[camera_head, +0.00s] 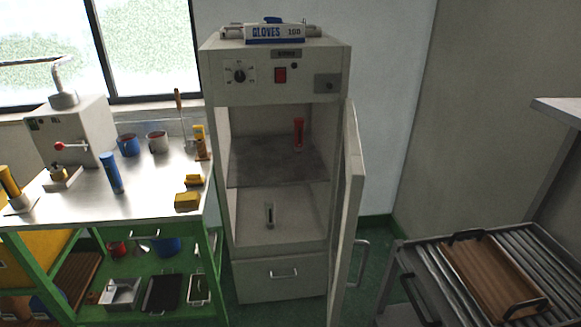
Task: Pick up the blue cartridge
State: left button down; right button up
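The blue cartridge (111,173) stands nearly upright on the metal worktop at the left, with a darker blue upper end. It is apart from the other things and nothing covers it. Neither of my grippers is in view.
A grey machine (78,135) with a red-knobbed lever stands behind the cartridge. A blue cup (128,145), a pale cup (158,142) and yellow blocks (187,201) share the worktop (150,195). The cabinet (275,65) has its door (347,215) open; a red cartridge (298,134) stands inside.

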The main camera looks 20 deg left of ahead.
aim_at(111, 168)
jog(key=u, duration=1.9)
jog(key=i+j+z, duration=0.1)
jog(key=i+j, duration=0.15)
jog(key=i+j+z, duration=0.1)
jog(key=i+j, duration=0.15)
jog(key=j, duration=0.25)
jog(key=i+j+z, duration=0.15)
jog(key=j, duration=0.2)
jog(key=i, duration=0.05)
